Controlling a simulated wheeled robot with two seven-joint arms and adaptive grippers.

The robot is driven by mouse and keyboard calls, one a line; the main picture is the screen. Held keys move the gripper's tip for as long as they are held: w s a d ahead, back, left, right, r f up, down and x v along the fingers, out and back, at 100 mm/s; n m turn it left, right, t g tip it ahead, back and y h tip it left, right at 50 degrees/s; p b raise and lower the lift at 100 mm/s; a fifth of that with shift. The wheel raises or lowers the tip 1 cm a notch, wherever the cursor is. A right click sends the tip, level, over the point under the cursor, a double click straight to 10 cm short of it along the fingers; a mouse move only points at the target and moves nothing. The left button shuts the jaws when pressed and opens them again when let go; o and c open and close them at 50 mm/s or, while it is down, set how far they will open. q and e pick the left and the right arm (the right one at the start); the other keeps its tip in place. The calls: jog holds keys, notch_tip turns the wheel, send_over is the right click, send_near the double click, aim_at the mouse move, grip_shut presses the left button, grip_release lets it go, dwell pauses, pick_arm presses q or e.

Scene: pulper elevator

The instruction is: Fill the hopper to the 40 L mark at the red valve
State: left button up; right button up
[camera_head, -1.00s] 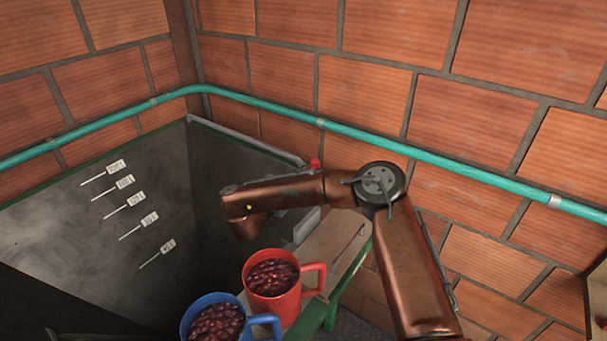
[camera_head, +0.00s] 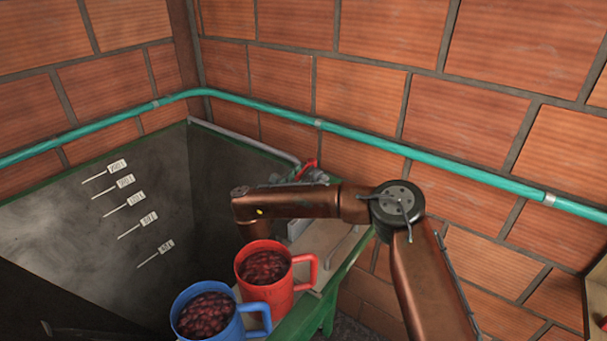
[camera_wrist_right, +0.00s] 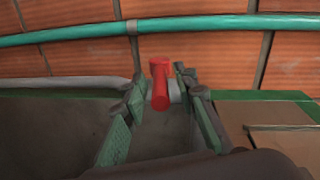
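The hopper (camera_head: 60,232) has grey walls and a green rim at the left of the head view. Several white level marks with labels run down its wall; the lowest label (camera_head: 166,246) is too small to read surely. I see no water in the visible part. The red valve (camera_head: 308,166) is on a grey pipe at the hopper's far corner; its red handle (camera_wrist_right: 160,84) is centred in the wrist view. My right gripper (camera_wrist_right: 162,98) is open, its fingers on either side of the handle; contact cannot be told. My left gripper is out of view.
A red mug (camera_head: 277,285) and a blue mug (camera_head: 228,326), both full of dark red cherries, stand on a green-edged ledge (camera_head: 336,272) beside the hopper, close below my right arm. A teal pipe (camera_head: 440,158) runs along the brick walls.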

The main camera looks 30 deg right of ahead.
jog(key=v, duration=1.2)
jog(key=shift+c, duration=0.4)
